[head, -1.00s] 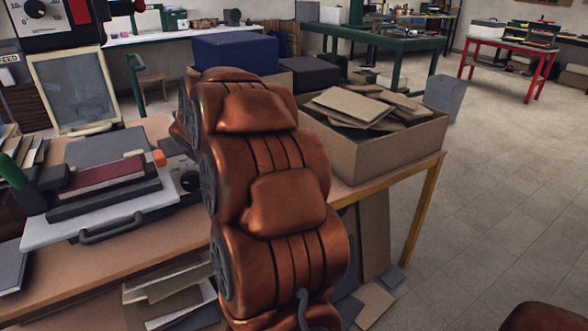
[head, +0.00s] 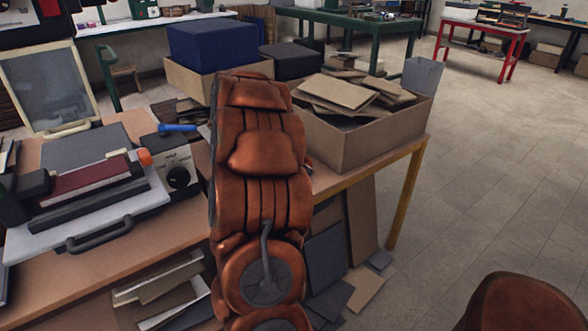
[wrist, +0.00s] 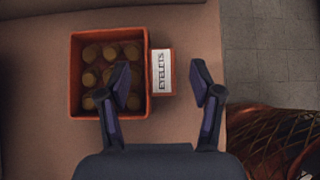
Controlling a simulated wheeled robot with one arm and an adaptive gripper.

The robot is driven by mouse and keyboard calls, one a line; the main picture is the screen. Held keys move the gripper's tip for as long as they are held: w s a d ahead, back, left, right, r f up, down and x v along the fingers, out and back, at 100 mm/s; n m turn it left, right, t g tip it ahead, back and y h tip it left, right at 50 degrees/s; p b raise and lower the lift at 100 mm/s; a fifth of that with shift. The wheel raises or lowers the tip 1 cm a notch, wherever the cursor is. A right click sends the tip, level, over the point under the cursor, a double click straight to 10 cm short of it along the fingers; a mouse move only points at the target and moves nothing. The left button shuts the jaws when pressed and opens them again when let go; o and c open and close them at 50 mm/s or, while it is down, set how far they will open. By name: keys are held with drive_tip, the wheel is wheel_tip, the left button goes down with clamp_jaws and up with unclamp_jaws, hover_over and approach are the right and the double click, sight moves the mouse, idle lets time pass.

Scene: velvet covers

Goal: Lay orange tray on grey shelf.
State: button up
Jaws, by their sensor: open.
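The orange tray (wrist: 75,78) lies on the tan bench top in the wrist view and holds several round, yellowish-topped items. A tab with a white label reading "EYELETS" (wrist: 162,72) sticks out from its right side. My gripper (wrist: 161,80) is open, its fingers on either side of this tab in the picture. I cannot tell the height above the tray, and no contact shows. In the head view my arm hides the tray. I cannot make out a grey shelf.
In the head view a cardboard box of sheets (head: 365,130) stands at the bench's right end. A case with books (head: 90,215) and a dial box (head: 175,170) are on the left.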

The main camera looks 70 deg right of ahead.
drive_tip(key=shift+x, duration=1.45)
clamp_jaws()
